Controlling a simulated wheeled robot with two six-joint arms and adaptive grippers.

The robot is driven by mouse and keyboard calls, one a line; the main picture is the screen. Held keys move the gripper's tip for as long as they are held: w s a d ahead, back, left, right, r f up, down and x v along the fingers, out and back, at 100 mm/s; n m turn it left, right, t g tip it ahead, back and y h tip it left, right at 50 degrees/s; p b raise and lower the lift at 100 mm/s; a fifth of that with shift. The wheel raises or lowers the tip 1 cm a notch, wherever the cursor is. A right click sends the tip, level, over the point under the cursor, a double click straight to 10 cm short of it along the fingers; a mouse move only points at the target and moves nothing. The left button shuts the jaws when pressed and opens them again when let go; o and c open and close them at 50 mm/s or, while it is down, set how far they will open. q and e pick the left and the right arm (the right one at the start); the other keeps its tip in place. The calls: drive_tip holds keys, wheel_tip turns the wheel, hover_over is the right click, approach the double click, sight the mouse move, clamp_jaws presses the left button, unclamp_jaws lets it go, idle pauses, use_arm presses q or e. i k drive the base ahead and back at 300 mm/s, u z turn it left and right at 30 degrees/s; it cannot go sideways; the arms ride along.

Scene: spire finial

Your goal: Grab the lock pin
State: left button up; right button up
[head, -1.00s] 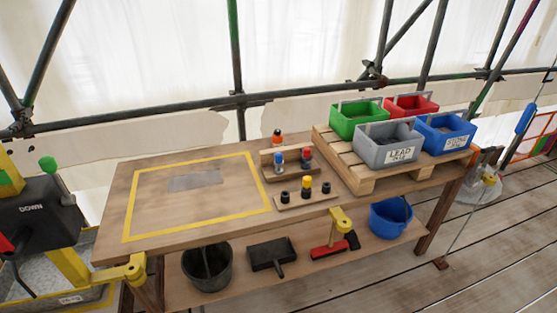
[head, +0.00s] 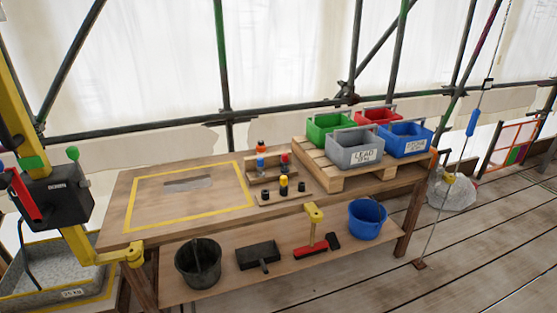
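Neither of my grippers shows in the head view. I cannot make out a lock pin for sure. At the left edge stands a yellow post (head: 20,90) with a black control box (head: 57,196) marked DOWN, a red lever (head: 24,196) and green knobs. A yellow bracket (head: 130,255) sits at the workbench's front left corner. Another yellow bracket (head: 314,214) sits on its front edge. At the right, a thin cable runs to the floor with a blue sleeve (head: 471,122) and a small yellow fitting (head: 449,179) on it.
The wooden workbench (head: 145,192) carries small bottles in racks and a pallet (head: 347,179) with green, red, grey and blue bins. Buckets, a dustpan and a red brush lie on its lower shelf. Scaffold tubes cross behind. Plank floor (head: 460,280) at the right is mostly clear.

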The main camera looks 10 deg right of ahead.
sight(260, 161)
drive_tip(key=z, duration=0.7)
drive_tip(key=i, duration=0.95)
drive_tip(key=z, duration=0.55)
drive_tip(key=i, duration=0.9)
drive_tip(key=u, duration=0.2)
